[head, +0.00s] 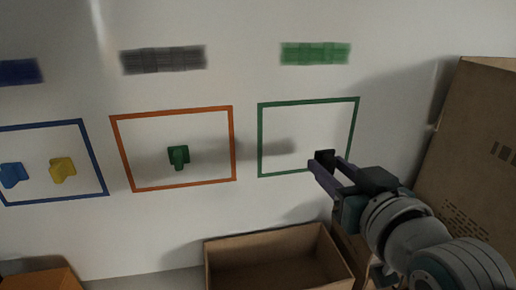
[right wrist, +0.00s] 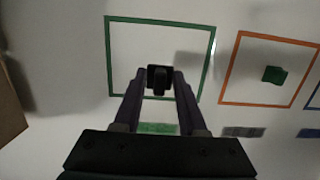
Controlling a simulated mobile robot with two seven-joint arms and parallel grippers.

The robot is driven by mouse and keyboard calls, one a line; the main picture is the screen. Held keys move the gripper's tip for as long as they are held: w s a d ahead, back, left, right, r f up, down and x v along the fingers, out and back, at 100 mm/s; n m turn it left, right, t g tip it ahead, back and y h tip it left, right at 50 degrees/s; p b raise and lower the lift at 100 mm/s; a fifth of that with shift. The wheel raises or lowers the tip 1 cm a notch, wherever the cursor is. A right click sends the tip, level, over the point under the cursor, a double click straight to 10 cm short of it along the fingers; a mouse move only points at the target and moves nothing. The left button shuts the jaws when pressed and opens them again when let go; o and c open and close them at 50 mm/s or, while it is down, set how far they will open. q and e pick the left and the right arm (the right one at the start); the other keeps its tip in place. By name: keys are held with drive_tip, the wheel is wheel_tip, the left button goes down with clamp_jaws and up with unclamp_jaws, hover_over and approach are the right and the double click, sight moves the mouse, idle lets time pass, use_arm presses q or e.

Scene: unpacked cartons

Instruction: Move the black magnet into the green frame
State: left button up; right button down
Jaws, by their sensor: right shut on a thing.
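The black magnet (right wrist: 158,78) is held between the fingertips of my right gripper (right wrist: 158,88), which is shut on it. In the head view the black magnet (head: 324,157) appears over the lower right part of the green frame (head: 259,140). The right gripper (head: 328,168) comes in from the lower right there. In the right wrist view the magnet overlaps the lower middle of the green frame (right wrist: 213,55). I cannot tell whether the magnet touches the white board. My left gripper is not in view.
An orange frame (head: 234,145) holds a green magnet (head: 178,157). A blue frame (head: 95,160) holds a blue magnet (head: 12,174) and a yellow magnet (head: 62,169). An open carton (head: 225,245) stands below the board. A tall carton (head: 475,130) stands at the right.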

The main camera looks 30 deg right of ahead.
sight(307, 142)
drive_tip(key=shift+w+d+f, duration=0.1)
drive_tip(key=shift+w+f, duration=0.05)
drive_tip(key=shift+w, duration=0.25)
drive_tip(key=shift+d+r+b+x, duration=0.1)
drive_tip(key=shift+r+b+x, duration=0.1)
drive_tip(key=shift+b+x, duration=0.8)
drive_tip(key=shift+d+r+b+x, duration=0.15)
drive_tip(key=shift+b+x, duration=0.3)
drive_tip(key=shift+x, duration=1)
drive_tip(key=shift+w+r, duration=0.1)
drive_tip(key=shift+r, duration=0.05)
drive_tip(key=shift+w, duration=0.4)
unclamp_jaws()
drive_tip(key=shift+s, duration=0.15)
